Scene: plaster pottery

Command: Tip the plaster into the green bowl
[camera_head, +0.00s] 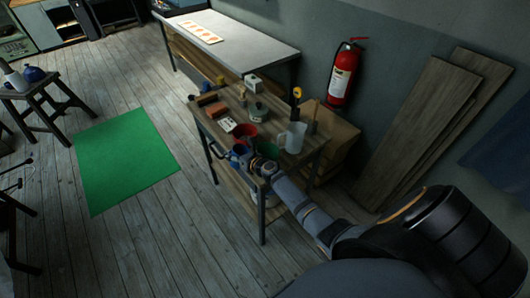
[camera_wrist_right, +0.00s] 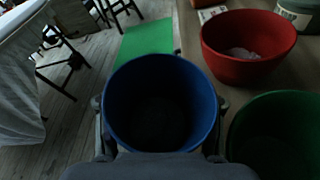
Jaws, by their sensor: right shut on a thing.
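A blue cup (camera_wrist_right: 160,80) is held upright between the fingers of my right gripper (camera_wrist_right: 160,108), which is shut on it. Its inside is dark, and I cannot tell what is in it. In the head view the blue cup (camera_head: 238,150) is at the workbench's front edge, with my right gripper (camera_head: 249,158) beside it. The green bowl (camera_wrist_right: 272,130) stands on the bench just right of the cup; in the head view the green bowl (camera_head: 268,149) is partly hidden by my arm. A red bowl (camera_wrist_right: 245,62) with whitish stuff inside stands behind it.
A clear jug (camera_head: 293,138) stands right of the green bowl on the small bench (camera_head: 222,137). Tins, a brick-coloured block (camera_head: 216,109) and a tool holder crowd the back. A green mat (camera_head: 124,160) lies on the floor to the left.

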